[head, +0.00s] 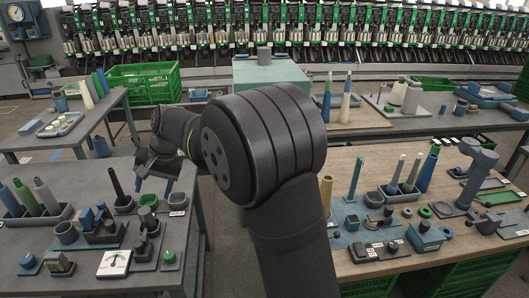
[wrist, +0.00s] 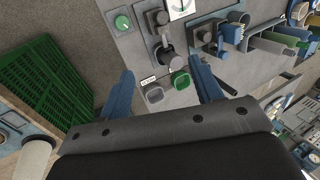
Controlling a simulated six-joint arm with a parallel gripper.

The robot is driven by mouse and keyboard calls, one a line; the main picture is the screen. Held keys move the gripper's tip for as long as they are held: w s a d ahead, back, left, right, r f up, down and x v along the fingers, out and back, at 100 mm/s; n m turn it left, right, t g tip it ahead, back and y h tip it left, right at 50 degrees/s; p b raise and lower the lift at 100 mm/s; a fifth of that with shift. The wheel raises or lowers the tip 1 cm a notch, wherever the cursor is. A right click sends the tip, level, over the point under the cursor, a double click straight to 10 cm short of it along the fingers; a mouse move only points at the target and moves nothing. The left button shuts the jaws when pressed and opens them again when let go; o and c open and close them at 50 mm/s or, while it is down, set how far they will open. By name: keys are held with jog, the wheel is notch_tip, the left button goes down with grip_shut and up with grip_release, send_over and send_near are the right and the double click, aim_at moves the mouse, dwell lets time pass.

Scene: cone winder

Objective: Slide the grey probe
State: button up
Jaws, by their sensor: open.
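A fixture on the left table carries a dark grey rounded piece (head: 147,216) on a slide-like plate; in the wrist view a dark grey cylinder (wrist: 166,58) stands there. It may be the grey probe, but I cannot tell for sure. A second dark knob (wrist: 158,18) lies farther along the same plate. My gripper (head: 154,184) hangs above the back right part of the left table. Its blue fingers are spread wide and empty in the wrist view (wrist: 162,70), with the cylinder seen between their tips. The arm link hides the table gap behind it.
A grey cup (wrist: 155,95) and a green cup (wrist: 181,81) stand close to the fixture. A white dial (head: 114,262) and a green button (head: 169,256) are nearby. A dark cone (head: 116,184) stands upright left of my gripper. The right table (head: 345,240) holds many parts.

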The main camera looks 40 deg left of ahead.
aim_at(137, 244)
jog(key=s+a+f+m+t+h, duration=0.1)
jog(key=s+a, duration=0.1)
jog(key=s+a+f+m+t+h, duration=0.1)
jog(key=s+a, duration=0.1)
jog(key=s, duration=0.1)
jog(key=s+a+f+m+t+h, duration=0.1)
jog(key=s+a, duration=0.1)
jog(key=s, duration=0.1)
jog(key=shift+a+f, duration=0.2)
jog(key=shift+f, duration=0.15)
jog(key=shift+c, duration=0.3)
notch_tip(137, 244, down, 17)
jog(key=shift+f, duration=0.1)
